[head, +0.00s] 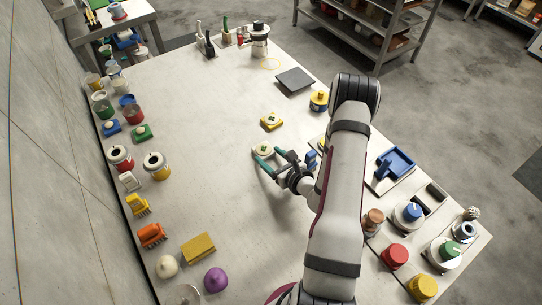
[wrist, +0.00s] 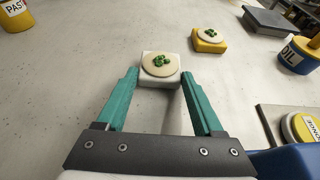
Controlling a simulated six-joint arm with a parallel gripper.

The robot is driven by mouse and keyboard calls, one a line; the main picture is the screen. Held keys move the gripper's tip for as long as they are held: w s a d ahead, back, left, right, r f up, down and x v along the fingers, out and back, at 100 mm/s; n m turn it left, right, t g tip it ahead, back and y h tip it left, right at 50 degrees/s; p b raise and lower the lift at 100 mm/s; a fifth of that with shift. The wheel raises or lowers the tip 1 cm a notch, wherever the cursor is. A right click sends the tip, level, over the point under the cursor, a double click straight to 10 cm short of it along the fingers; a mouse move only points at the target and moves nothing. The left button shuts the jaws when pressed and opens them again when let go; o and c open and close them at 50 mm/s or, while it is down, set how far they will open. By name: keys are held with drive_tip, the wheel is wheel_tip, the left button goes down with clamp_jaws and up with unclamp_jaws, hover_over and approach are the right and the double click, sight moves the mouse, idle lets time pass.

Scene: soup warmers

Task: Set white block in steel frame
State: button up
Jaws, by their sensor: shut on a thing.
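The white block (head: 263,149) has a round cream top with green bits on it. My gripper (head: 268,155) is shut on it, with green fingers on either side. In the wrist view the white block (wrist: 157,80) sits between the fingertips (wrist: 159,73), roughly level. I cannot tell if it touches the table. I cannot clearly pick out a steel frame; a flat plate with a yellow-rimmed, labelled piece (wrist: 304,127) lies to the right, partly hidden by my arm in the head view.
A similar yellow block (head: 271,122) stands just beyond. A dark flat plate (head: 295,81) and a yellow-and-blue oil pot (head: 319,100) are farther back. A blue tray (head: 394,167) and several pots line the right; jars and brushes line the left. The table's middle left is clear.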

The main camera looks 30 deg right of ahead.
drive_tip(key=shift+f, duration=0.1)
drive_tip(key=o, duration=1.4)
